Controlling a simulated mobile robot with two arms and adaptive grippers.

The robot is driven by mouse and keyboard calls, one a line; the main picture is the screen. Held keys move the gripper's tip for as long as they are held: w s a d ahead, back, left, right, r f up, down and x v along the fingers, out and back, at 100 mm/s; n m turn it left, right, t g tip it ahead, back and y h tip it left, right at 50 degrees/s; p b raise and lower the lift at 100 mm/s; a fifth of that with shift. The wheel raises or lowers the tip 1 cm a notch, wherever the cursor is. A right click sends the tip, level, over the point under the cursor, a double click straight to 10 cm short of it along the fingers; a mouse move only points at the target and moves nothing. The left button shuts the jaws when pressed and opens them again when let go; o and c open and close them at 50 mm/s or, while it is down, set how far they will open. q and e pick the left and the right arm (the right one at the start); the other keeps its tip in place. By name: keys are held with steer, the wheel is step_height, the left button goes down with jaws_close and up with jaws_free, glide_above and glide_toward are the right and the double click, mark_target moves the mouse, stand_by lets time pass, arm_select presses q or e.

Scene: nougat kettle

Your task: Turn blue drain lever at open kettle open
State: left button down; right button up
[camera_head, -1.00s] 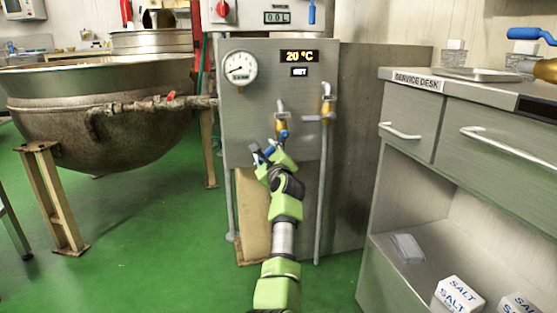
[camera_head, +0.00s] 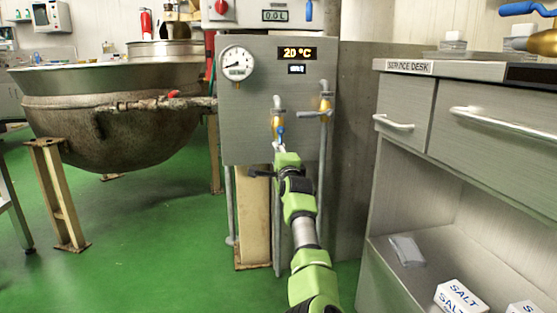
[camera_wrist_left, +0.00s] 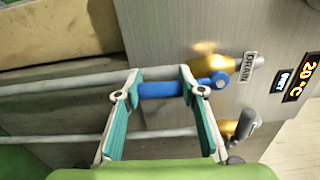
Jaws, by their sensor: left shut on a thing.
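The blue drain lever (camera_head: 281,131) is on the brass drain valve (camera_head: 278,118) on the front of the grey control panel. In the left wrist view, the lever (camera_wrist_left: 160,90) lies between the two finger pads of my left gripper (camera_wrist_left: 163,97). It points away from the valve along the pipe, so it hangs downward. The "DRAIN" label (camera_wrist_left: 247,66) is beside the valve. In the head view, my left gripper (camera_head: 279,148) is just below the valve and hides most of the lever. My right gripper is not in view.
A second brass valve with a grey handle (camera_head: 314,114) is close on the right. The large open kettle (camera_head: 110,120) stands left, with a red-handled pipe valve (camera_head: 173,94). The service desk (camera_head: 430,67) stands right. Green floor (camera_head: 165,240) is free in front of the kettle.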

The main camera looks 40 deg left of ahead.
arm_select(q)
steer(key=shift+w+d+n, duration=0.1)
steer(key=shift+w+n, duration=0.05)
steer(key=shift+n, duration=0.15)
stand_by(0.4)
steer(key=c, duration=1.3)
jaws_free()
steer(key=shift+d, duration=0.1)
steer(key=v, duration=0.7)
